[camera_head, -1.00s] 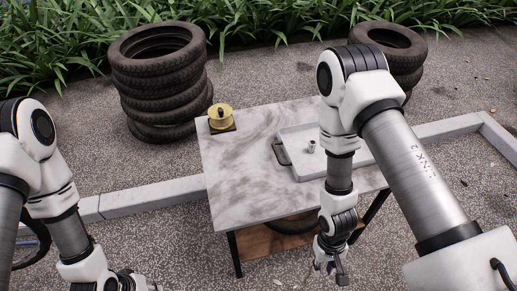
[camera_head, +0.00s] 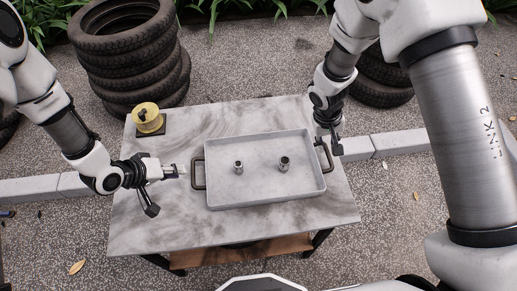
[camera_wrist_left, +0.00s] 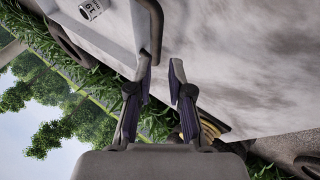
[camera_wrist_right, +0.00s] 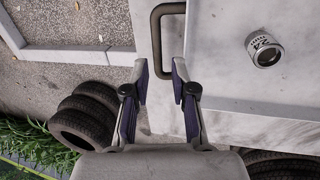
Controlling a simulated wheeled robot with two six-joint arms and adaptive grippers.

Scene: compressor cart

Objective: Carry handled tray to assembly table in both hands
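The handled tray (camera_head: 265,200) is a shallow pale grey tray lying flat on the marble-topped assembly table (camera_head: 150,228). It has a dark left handle (camera_head: 198,174) and a dark right handle (camera_head: 325,157). Two small metal cylinders stand in it, left (camera_head: 238,167) and right (camera_head: 284,163). My left gripper (camera_head: 166,188) is open and empty, just left of the left handle, which also shows in the left wrist view (camera_wrist_left: 157,30). My right gripper (camera_head: 329,141) is open beside the right handle. In the right wrist view that handle (camera_wrist_right: 155,42) lies just ahead of the open fingertips (camera_wrist_right: 160,68).
A yellow spool (camera_head: 147,118) on a dark base stands at the table's back left corner. Tyre stacks stand behind the table at left (camera_head: 130,60) and right (camera_head: 380,80). A pale kerb (camera_head: 400,143) runs behind it. The table's front strip is clear.

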